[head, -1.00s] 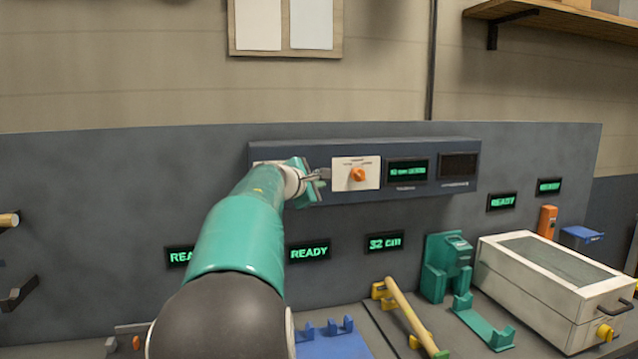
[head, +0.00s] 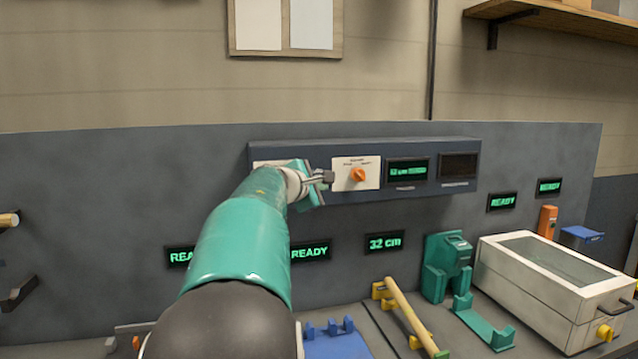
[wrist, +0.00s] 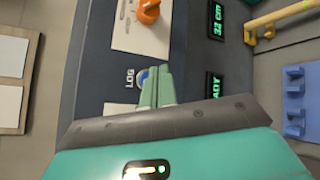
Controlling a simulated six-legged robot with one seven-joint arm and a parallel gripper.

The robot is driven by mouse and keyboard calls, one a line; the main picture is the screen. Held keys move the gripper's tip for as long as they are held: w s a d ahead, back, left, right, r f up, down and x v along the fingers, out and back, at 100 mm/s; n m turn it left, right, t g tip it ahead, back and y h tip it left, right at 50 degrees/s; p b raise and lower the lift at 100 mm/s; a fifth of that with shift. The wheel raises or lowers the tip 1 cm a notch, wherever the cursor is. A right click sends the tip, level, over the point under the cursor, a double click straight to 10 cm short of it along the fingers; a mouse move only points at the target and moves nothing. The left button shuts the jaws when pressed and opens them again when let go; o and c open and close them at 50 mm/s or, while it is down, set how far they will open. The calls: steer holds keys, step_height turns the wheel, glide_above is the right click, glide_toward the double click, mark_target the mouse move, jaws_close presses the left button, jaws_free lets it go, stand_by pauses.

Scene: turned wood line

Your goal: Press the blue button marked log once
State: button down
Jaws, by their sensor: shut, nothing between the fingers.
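The blue button (wrist: 142,77) shows in the wrist view beside the printed word LOG, on the front of the dark control box (head: 440,197). My gripper (wrist: 163,72) is shut and empty. Its fingertips lie over part of the button in the wrist view and cover some of it. I cannot tell whether they touch it or whether it is pressed in. In the head view my gripper (head: 328,178) is at the left part of the box, and my arm hides the button.
An orange knob (head: 358,175) on a white plate sits just right of my gripper. A lit green display (head: 408,170) is further right on the box. Below are a 32 cm display (head: 384,242), a wooden rod (head: 410,315) on yellow holders and a white lidded box (head: 550,285).

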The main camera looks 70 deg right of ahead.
steer(key=s+a, duration=0.2)
steer(key=a, duration=0.1)
steer(key=shift+a, duration=0.25)
stand_by(0.9)
steer(key=w+a+f+m+t+y, duration=0.1)
steer(key=w+a+f+t+y, duration=0.2)
steer(key=w+a, duration=0.5)
steer(key=w+a+f+m+t+y, duration=0.1)
steer(key=w+a+f+t+y, duration=0.15)
steer(key=w+a+f, duration=0.65)
steer(key=w+a+f+m+t+y, duration=0.1)
steer(key=w+a+t, duration=0.15)
steer(key=a, duration=1.05)
steer(key=s+a+f+y, duration=0.1)
steer(key=a+f, duration=0.3)
steer(key=a, duration=0.6)
steer(key=s+a+f+t+y, duration=0.1)
steer(key=s+a+f+y, duration=0.1)
steer(key=a, duration=0.8)
steer(key=s+a+f+y, duration=0.2)
steer(key=a+f+y, duration=0.3)
steer(key=a, duration=0.6)
steer(key=shift+f+m, duration=0.3)
steer(key=shift+y, duration=0.25)
